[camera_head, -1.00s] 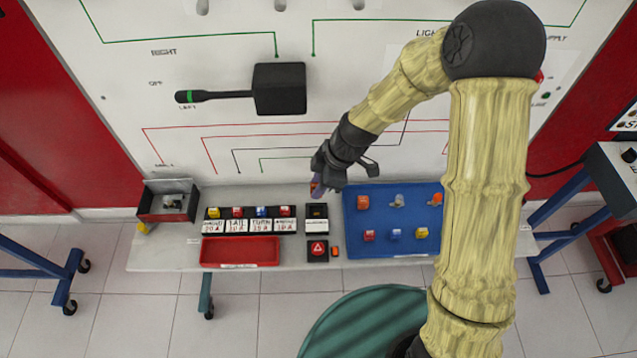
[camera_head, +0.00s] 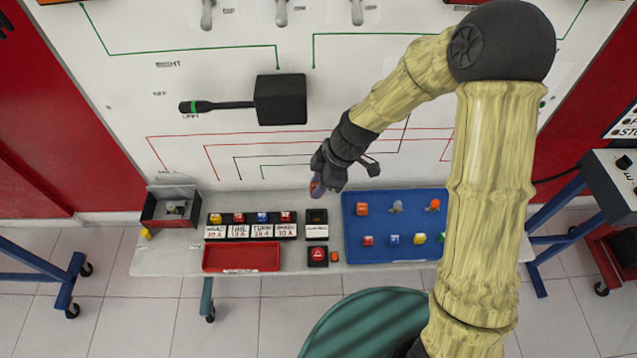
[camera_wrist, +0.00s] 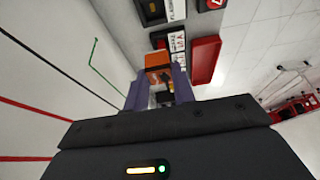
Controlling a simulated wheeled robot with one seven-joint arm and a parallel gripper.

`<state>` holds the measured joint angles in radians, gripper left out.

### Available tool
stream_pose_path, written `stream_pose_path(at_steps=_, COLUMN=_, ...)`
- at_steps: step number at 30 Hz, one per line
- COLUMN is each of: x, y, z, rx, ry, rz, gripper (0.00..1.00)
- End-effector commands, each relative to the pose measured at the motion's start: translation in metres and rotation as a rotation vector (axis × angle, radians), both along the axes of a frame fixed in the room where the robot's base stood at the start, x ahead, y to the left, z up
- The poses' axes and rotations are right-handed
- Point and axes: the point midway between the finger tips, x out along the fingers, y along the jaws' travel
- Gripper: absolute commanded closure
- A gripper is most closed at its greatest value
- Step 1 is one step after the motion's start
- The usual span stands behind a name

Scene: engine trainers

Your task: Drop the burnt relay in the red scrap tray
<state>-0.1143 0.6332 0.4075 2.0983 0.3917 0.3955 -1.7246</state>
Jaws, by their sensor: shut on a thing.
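My gripper (camera_head: 318,187) points down above the back part of the bench, just behind the black relay socket. In the wrist view its purple fingers (camera_wrist: 160,88) are shut on an orange relay (camera_wrist: 158,66) with dark, burnt-looking patches. In the head view the relay is mostly hidden by the fingers. The red scrap tray (camera_head: 241,257) lies on the bench's front left, to the left of my gripper and nearer the front edge. It looks empty. It also shows in the wrist view (camera_wrist: 205,60), to the right of the held relay and apart from it.
A row of labelled fuses (camera_head: 251,225) stands behind the tray. The black socket (camera_head: 317,222) and a red hazard button (camera_head: 318,256) are right of it. A blue tray (camera_head: 385,250) holds several relays and fuses. The upright panel (camera_head: 220,60) with a black lever box rises behind.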

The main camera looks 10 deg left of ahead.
Motion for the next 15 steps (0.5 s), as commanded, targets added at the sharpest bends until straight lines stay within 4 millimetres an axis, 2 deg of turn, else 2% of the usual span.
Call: stream_pose_path(at_steps=15, x=0.000, y=0.000, z=0.023, rx=0.000, ry=-0.001, rz=0.000, gripper=0.96)
